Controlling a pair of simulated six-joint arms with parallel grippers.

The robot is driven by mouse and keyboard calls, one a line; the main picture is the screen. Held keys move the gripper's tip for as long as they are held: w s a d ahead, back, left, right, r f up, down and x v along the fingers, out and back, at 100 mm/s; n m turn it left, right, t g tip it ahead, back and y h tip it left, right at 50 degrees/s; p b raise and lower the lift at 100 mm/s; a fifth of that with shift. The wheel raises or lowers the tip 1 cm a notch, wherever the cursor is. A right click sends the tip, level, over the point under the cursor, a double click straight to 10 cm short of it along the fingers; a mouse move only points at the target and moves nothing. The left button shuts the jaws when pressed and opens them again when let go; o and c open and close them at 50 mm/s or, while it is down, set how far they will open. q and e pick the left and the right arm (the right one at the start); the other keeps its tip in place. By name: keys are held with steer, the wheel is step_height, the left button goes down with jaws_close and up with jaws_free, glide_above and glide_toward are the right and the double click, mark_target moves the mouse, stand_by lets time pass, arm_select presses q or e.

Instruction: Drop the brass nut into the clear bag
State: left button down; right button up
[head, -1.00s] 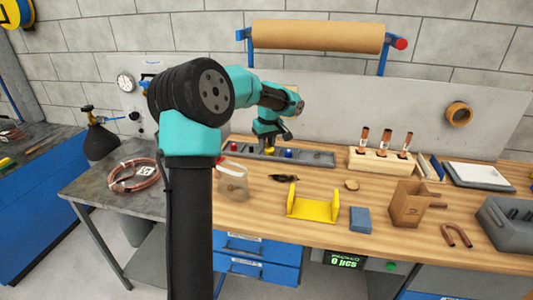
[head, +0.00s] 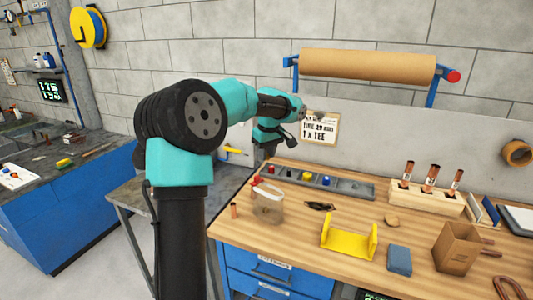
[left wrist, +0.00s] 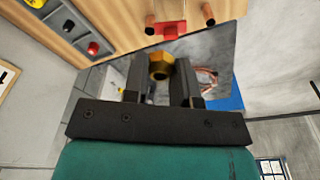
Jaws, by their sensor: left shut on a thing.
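My left gripper (left wrist: 160,72) is shut on the brass nut (left wrist: 160,66), a small golden hex piece between its fingertips in the left wrist view. In the head view the left gripper (head: 267,150) hangs above the bench's back left edge, left of the parts tray; the nut cannot be made out there. The clear bag (head: 268,210) stands open at the bench's left front, below and in front of the gripper, apart from it. My right gripper is not in view.
The grey parts tray (head: 345,186) holds small coloured parts behind the bag. A copper piece (head: 233,210) stands left of the bag. A yellow bracket (head: 348,240), blue block (head: 399,260) and brown box (head: 455,247) lie to the right. Bare wood (head: 300,228) separates bag and bracket.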

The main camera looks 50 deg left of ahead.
arm_select(q)
step_height(320, 180, down, 6)
steer(key=shift+r, duration=0.1)
stand_by(0.5)
steer(key=c, duration=0.8)
jaws_free()
steer(key=shift+c, duration=0.2)
steer(key=shift+r, duration=0.15)
step_height(320, 180, up, 17)
steer(key=d, duration=0.2)
steer(key=shift+s, duration=0.2)
